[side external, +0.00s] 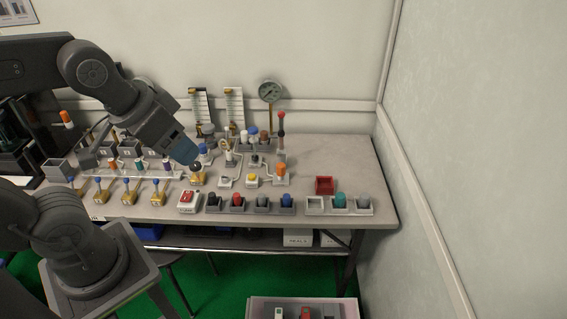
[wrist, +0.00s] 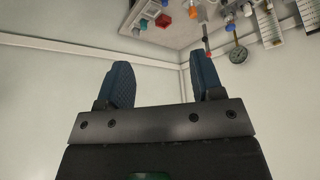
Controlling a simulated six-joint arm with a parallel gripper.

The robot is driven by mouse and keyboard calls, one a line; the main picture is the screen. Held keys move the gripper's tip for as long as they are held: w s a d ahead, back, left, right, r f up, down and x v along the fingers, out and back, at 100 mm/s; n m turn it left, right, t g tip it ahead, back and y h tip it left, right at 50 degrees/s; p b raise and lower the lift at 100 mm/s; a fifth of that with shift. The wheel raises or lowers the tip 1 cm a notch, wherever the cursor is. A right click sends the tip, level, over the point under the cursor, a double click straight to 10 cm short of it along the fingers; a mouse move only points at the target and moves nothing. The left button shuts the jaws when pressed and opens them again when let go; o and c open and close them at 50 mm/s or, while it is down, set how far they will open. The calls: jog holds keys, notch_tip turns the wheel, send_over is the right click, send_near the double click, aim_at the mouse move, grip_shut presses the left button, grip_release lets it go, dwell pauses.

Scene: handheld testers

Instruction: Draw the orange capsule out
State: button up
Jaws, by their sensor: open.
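An orange capsule (side external: 281,168) stands upright in a small grey holder (side external: 281,181) right of the table's middle in the side external view. An orange piece also shows at the top of the wrist view (wrist: 193,12). My gripper (side external: 184,152) hangs over the left-middle of the table, well left of the orange capsule and apart from it. Its blue fingers are spread with nothing between them in the wrist view (wrist: 160,75). How deep the capsule sits in its holder is hidden.
A red-tipped rod (side external: 281,125) stands just behind the capsule, near a dial gauge (side external: 270,91). A red open box (side external: 325,185) and a tray with teal and grey pieces (side external: 315,205) lie to its right. A row of dark-holder pieces (side external: 238,203) lines the front. The table's back right is clear.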

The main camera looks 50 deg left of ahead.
jog(key=w+a+r+n+g+y, duration=0.15)
jog(key=w+n, duration=0.35)
jog(key=w, duration=0.5)
jog(key=n+g+y, duration=0.3)
jog(key=n+g, duration=0.1)
jog(key=n, duration=0.9)
send_over(281, 165)
jog(key=d, duration=0.5)
notch_tip(281, 165, down, 20)
jog(key=x, duration=1.3)
jog(key=shift+a+f, duration=0.1)
jog(key=shift+f, duration=0.2)
grip_shut()
